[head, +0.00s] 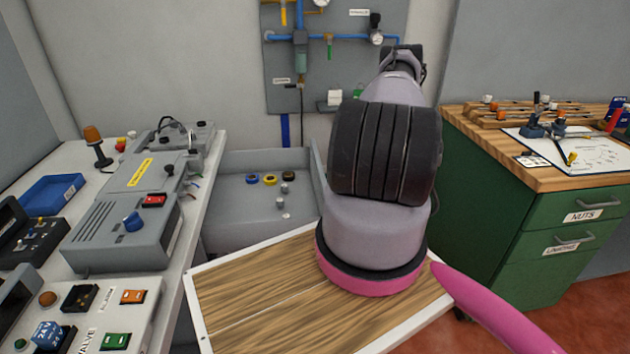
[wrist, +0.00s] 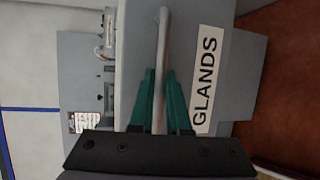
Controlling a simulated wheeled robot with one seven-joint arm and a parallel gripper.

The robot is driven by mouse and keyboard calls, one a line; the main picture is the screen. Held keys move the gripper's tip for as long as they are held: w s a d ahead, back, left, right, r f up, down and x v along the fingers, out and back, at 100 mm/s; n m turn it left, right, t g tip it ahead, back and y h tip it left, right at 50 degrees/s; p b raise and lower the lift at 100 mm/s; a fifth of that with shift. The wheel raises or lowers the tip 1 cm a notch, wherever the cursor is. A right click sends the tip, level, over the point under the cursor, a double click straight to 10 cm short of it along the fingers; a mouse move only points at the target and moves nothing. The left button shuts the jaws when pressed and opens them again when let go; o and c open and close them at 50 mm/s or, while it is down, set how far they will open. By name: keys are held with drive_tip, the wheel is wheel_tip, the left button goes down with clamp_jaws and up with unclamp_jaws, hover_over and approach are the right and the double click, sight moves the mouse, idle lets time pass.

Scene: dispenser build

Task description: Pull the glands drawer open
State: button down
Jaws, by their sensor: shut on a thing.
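The glands drawer's grey front (wrist: 190,60) fills the middle of the wrist view, with a white GLANDS label (wrist: 206,82) turned on its side. Its pale bar handle (wrist: 161,65) runs lengthwise between the green fingers of my gripper (wrist: 160,100). The fingers are shut on the handle, one on each side. My arm covers much of the middle of the head view, and neither the handle nor my gripper can be made out there. How far the drawer stands out cannot be told.
A grey tray-like space (head: 235,205) holds tape rolls and small parts. A wood-topped surface (head: 260,285) lies under my arm. A bench with grey devices (head: 130,225) stands left. A green drawer cabinet (head: 505,215) stands right, with red floor beside it.

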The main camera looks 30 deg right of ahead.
drive_tip(key=shift+s+d, duration=0.4)
drive_tip(key=shift+d, duration=0.45)
drive_tip(key=shift+s+d, duration=0.35)
drive_tip(key=shift+d, duration=0.5)
drive_tip(key=c, duration=1.2)
unclamp_jaws()
drive_tip(key=shift+o, duration=0.2)
drive_tip(key=v, duration=1)
drive_tip(key=shift+s+d, duration=0.25)
drive_tip(key=shift+r, duration=0.15)
